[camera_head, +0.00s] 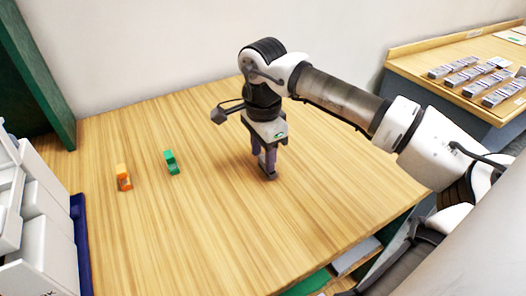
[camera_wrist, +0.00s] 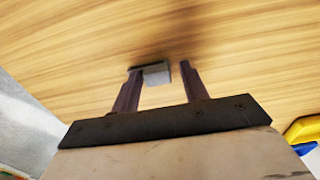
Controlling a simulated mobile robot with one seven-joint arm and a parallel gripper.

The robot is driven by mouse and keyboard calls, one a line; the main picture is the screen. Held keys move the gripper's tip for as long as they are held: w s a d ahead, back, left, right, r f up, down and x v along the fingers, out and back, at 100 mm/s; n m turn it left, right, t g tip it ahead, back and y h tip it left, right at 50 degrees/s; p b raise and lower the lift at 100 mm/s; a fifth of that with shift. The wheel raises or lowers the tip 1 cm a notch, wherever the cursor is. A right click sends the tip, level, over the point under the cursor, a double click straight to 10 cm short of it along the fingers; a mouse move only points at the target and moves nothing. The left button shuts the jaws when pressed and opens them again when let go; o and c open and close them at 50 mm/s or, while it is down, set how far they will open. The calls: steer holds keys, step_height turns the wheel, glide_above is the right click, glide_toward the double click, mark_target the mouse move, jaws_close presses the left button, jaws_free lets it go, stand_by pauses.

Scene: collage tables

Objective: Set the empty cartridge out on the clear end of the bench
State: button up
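A small grey block (camera_wrist: 156,74), which looks like the cartridge, is between my fingertips at the bench top. No marking on it shows whether it is empty. In the head view only a dark grey bit of it (camera_head: 268,175) shows under my gripper. My gripper (camera_head: 265,166) points down over the middle-right of the wooden bench (camera_head: 190,230). In the wrist view its two purple fingers stand apart, with the block close to the left finger and a narrow gap at the right one. An orange cartridge-like piece (camera_head: 123,178) and a green one (camera_head: 171,162) stand on the bench to the left.
A white machine (camera_head: 40,220) and a blue edge (camera_head: 80,235) border the bench at left. A dark green panel (camera_head: 35,75) stands at back left. Bare wood lies around my gripper. A second table (camera_head: 430,55) with rows of grey items is at back right.

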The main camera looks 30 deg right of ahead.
mark_target(263, 157)
steer(key=shift+o, duration=0.2)
steer(key=shift+r, duration=0.1)
steer(key=shift+r+p, duration=0.3)
steer(key=shift+p, duration=0.05)
step_height(263, 157, up, 12)
steer(key=b, duration=0.1)
steer(key=shift+f, duration=0.15)
